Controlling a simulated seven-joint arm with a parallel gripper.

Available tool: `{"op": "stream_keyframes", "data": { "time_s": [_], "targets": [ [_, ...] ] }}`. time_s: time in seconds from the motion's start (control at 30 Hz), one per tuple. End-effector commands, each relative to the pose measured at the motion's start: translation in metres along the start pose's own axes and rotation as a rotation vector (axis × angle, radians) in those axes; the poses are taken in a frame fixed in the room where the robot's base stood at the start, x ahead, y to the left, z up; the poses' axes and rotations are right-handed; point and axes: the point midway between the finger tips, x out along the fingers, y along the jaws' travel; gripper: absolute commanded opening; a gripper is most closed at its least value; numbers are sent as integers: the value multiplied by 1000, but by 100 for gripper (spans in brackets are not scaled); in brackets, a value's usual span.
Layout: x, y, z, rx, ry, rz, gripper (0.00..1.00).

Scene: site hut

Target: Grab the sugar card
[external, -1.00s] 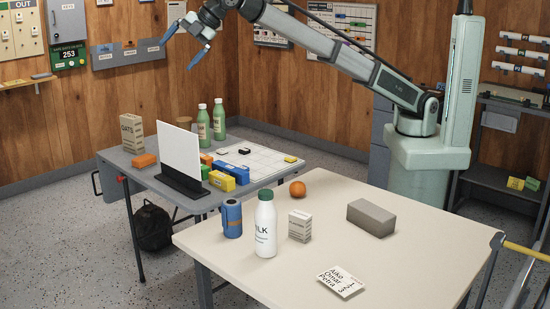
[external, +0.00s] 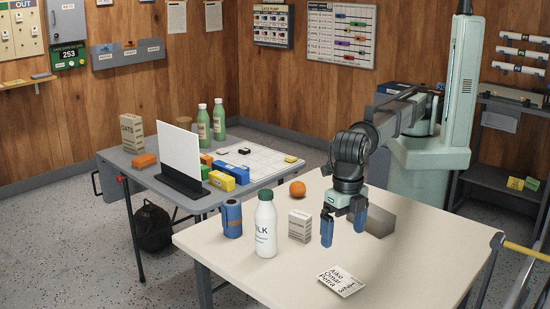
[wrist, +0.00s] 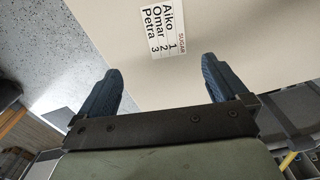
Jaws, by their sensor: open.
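The sugar card (external: 342,284) is a small white card with black writing, lying flat near the front edge of the cream table. In the wrist view the card (wrist: 168,32) shows the heading SUGAR and the lines Aiko 1, Omar 2, Petra 3. My gripper (external: 343,234) points down above the table, with its blue fingers spread and nothing between them. In the external view it is above and behind the card. In the wrist view the card lies beyond the fingertips of my gripper (wrist: 165,78), apart from them.
On the cream table (external: 240,262) stand a milk bottle (external: 265,232), a blue can (external: 232,219), a small carton (external: 299,227), an orange (external: 298,188) and a grey block (external: 381,222) partly behind my gripper. The table around the card is clear. A grey table (external: 150,180) stands at left.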

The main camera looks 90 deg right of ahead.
Motion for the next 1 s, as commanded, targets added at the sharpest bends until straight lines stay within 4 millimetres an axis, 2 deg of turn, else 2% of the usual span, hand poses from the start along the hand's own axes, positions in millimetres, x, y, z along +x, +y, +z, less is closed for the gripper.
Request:
{"op": "stream_keyframes", "data": {
  "time_s": [0.27, 0.6, 1.0],
  "targets": [
    [24, -5, -4, -7, 0, -12, 100],
    [80, -6, -4, -6, 0, -11, 100],
    [107, -9, 0, -6, 0, -11, 100]
  ]
}}
